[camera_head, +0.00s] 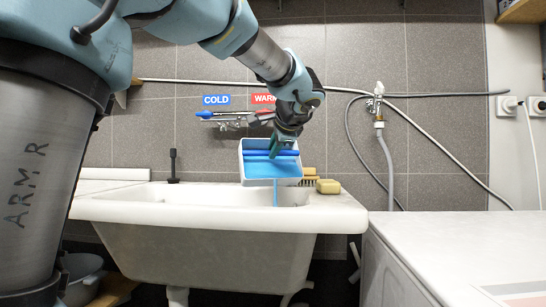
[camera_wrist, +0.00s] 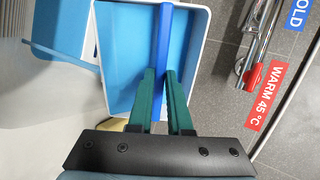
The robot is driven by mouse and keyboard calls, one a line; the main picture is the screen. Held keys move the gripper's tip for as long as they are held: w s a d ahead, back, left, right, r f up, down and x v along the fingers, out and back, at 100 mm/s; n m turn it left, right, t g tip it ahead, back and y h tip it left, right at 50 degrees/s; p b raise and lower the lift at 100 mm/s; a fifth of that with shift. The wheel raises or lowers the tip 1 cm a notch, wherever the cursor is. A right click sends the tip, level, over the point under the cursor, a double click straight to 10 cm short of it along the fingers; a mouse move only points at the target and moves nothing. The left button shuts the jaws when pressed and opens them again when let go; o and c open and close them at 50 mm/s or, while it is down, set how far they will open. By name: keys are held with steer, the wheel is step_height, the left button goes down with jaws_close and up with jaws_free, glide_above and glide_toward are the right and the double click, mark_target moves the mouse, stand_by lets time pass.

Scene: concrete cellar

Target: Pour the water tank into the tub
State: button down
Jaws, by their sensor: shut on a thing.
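The water tank (camera_head: 242,166) is a white box with a blue bar across it and light-blue water inside. It is tilted above the back right of the white tub (camera_head: 150,212). A thin blue stream (camera_head: 275,192) runs from its lower edge down into the tub. My gripper (camera_head: 277,148) is shut on the blue bar (camera_head: 256,153). In the wrist view, the green fingers of my gripper (camera_wrist: 160,75) close on the blue bar (camera_wrist: 164,35) inside the tank (camera_wrist: 207,45), and the stream (camera_wrist: 62,54) leaves to the left. The tub floor is hidden in the head view.
A tap with blue and red handles (camera_head: 235,117) is on the tiled wall behind, under COLD and WARM signs. A yellow sponge (camera_head: 328,186) sits on the tub's back right rim. A white-topped surface (camera_head: 450,240) stands at the right. A hose (camera_head: 386,160) hangs behind.

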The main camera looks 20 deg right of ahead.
steer(key=shift+s+r+t+b, duration=0.15)
steer(key=shift+t+b, duration=0.15)
steer(key=shift+b, duration=0.45)
steer(key=shift+s+f+b, duration=0.1)
steer(key=shift+f+b, duration=0.15)
steer(key=shift+b, duration=0.45)
steer(key=t+b, duration=0.1)
steer(key=b, duration=0.2)
steer(key=shift+s, duration=0.3)
steer(key=shift+s+r+b, duration=0.1)
steer(key=shift+r+b, duration=0.15)
steer(key=shift+b, duration=0.25)
steer(key=shift+s+f+t+b, duration=0.1)
steer(key=shift+f+t+b, duration=0.15)
steer(key=shift+b, duration=0.55)
steer(key=t+b, duration=0.1)
steer(key=b, duration=0.2)
steer(key=shift+s+a, duration=0.1)
steer(key=shift+s, duration=0.2)
steer(key=shift+s+r+b, duration=0.1)
steer(key=shift+r+b, duration=0.1)
steer(key=shift+b, duration=0.2)
steer(key=shift+f+t+b, duration=0.2)
steer(key=shift+t+b, duration=0.05)
steer(key=shift+b, duration=0.4)
steer(key=b, duration=0.2)
steer(key=shift+s+t+h+b, duration=0.3)
steer(key=shift+s+t+b, duration=0.05)
steer(key=shift+t+b, duration=0.05)
